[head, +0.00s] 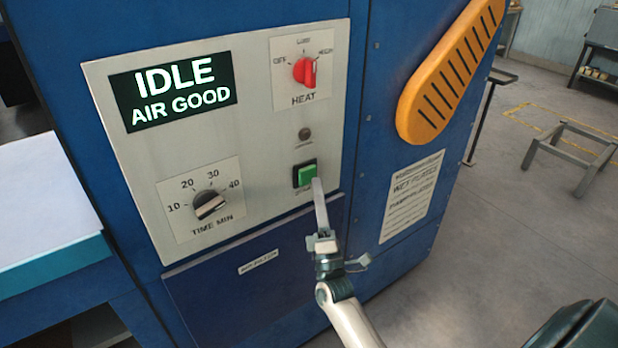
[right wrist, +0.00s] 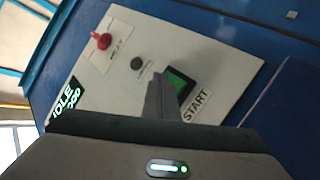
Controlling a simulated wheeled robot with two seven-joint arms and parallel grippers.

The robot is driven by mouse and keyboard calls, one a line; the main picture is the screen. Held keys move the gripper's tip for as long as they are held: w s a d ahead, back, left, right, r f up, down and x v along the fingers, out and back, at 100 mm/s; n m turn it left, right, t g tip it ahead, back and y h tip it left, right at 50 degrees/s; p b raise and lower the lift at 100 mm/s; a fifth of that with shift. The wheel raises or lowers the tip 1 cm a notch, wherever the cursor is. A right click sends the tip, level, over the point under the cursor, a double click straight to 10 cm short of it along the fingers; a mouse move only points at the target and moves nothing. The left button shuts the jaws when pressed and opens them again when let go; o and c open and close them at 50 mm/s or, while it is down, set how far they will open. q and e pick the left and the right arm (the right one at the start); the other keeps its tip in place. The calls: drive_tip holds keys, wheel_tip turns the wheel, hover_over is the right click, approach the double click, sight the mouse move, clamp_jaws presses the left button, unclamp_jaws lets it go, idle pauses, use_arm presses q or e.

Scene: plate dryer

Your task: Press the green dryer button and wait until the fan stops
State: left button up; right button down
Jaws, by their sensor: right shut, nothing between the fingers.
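The green dryer button (head: 307,174) sits in a dark square frame low on the pale control panel (head: 250,130). It also shows in the right wrist view (right wrist: 178,84), with a START label (right wrist: 197,105) beside it. My right gripper (head: 318,184) is shut and empty, its fingertips at the lower right edge of the button. In the right wrist view the fingers partly cover the button; whether they touch it I cannot tell. The display (head: 173,93) reads IDLE, AIR GOOD. The small round lamp (head: 305,134) above the button looks dark. My left gripper is not in view.
A black TIME MIN knob (head: 210,203) is at lower left. An orange slotted guard (head: 452,75) sticks out at right. A pale-topped bench (head: 45,210) stands at left. The floor at right is open, with a low stool (head: 570,150).

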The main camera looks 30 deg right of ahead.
drive_tip(key=shift+y, duration=0.3)
idle(0.5)
idle(0.9)
drive_tip(key=shift+w, duration=0.15)
idle(0.3)
drive_tip(key=shift+w, duration=0.3)
drive_tip(key=shift+w+a, duration=0.1)
drive_tip(key=shift+w, duration=0.35)
idle(1.0)
drive_tip(key=shift+s, duration=0.2)
drive_tip(key=shift+s+p, duration=0.5)
drive_tip(key=shift+s, duration=0.2)
